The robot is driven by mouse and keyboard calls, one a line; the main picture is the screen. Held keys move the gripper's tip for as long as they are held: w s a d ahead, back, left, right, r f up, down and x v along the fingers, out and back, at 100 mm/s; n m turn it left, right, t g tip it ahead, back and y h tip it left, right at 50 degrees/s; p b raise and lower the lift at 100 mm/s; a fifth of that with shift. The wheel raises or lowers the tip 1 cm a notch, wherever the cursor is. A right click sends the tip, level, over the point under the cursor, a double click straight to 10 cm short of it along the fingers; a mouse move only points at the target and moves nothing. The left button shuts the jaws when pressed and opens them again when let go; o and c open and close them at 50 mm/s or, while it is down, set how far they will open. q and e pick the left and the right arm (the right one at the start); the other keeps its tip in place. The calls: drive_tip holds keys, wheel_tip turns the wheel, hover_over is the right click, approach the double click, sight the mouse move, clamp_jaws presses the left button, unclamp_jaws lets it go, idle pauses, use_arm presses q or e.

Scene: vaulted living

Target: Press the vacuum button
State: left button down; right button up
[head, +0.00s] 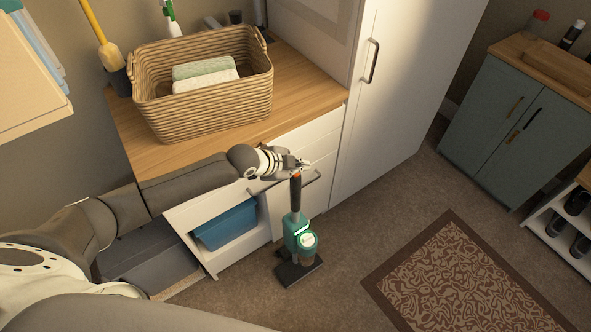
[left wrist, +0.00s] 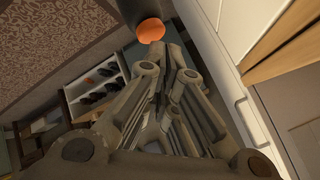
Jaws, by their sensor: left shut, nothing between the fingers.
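The vacuum (head: 293,225) is a teal and dark upright stick with a flat dark floor head. It stands on the carpet in front of the white drawer cabinet, and a round green-and-white lit patch (head: 307,240) shows on its body. Its dark handle has an orange part near the top. In the left wrist view an orange round end (left wrist: 151,30) of the handle is just beyond my fingertips. My left gripper (head: 303,164) is shut and empty, right at the handle top. I cannot tell whether it touches. My right gripper is not in view.
A wicker basket (head: 205,105) with folded towels stands on the wooden counter (head: 290,115). Below, a blue bin (head: 226,226) sits in an open compartment and a drawer handle lies close behind my gripper. A patterned rug (head: 460,280) and open carpet lie to the right.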

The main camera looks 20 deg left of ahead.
sight(298, 175)
use_arm(q)
drive_tip(key=shift+r, duration=0.15)
wheel_tip(298, 175, up, 6)
drive_tip(key=p, duration=0.5)
idle(0.4)
